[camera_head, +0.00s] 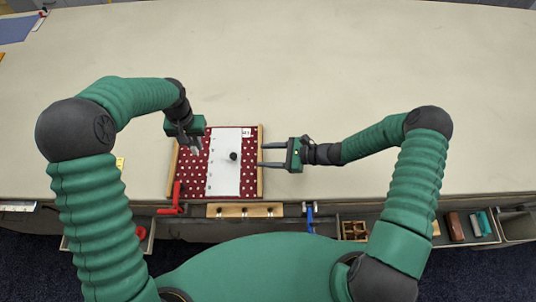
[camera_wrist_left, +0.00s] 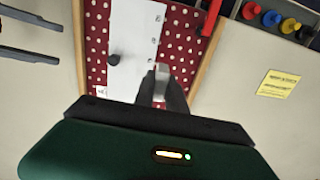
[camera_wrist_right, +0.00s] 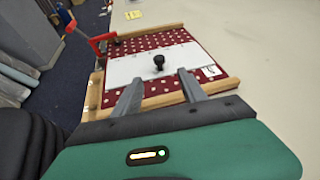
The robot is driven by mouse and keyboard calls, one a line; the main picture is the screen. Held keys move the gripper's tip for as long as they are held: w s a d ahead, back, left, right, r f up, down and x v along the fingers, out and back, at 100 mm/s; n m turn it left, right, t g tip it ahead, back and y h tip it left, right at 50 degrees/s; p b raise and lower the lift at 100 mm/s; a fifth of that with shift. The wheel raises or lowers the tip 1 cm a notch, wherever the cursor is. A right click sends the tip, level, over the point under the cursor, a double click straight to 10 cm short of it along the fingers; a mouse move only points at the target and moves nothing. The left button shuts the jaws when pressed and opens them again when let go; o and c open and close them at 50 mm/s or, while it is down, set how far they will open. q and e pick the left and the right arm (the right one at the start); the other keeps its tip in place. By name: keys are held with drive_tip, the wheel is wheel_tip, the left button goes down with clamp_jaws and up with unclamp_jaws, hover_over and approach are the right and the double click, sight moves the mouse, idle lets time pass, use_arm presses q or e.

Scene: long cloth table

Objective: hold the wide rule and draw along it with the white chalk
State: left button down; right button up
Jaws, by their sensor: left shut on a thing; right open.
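The wide rule (camera_head: 224,178) is a white strip with a black knob (camera_head: 234,157). It lies on a red dotted cloth between wooden rails; it also shows in the left wrist view (camera_wrist_left: 136,35) and the right wrist view (camera_wrist_right: 125,70). My left gripper (camera_head: 194,148) is over the cloth, left of the rule, shut on a small pale piece that looks like the white chalk (camera_wrist_left: 161,80); its tip contact is unclear. My right gripper (camera_head: 263,155) is open and empty at the right rail, its fingers pointing toward the knob, apart from it. The right wrist view shows the knob beyond the fingers.
A red clamp (camera_head: 178,198) is at the board's front left corner. A wooden holder (camera_head: 245,210) and a blue handle (camera_head: 309,218) are at the table's front edge. Open drawers with a wooden divider (camera_head: 354,230) and blocks are below. The table behind the board is clear.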

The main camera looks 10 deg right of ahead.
sight(238, 160)
drive_tip(key=x, duration=1.2)
drive_tip(key=shift+w, duration=0.1)
clamp_jaws()
idle(1.0)
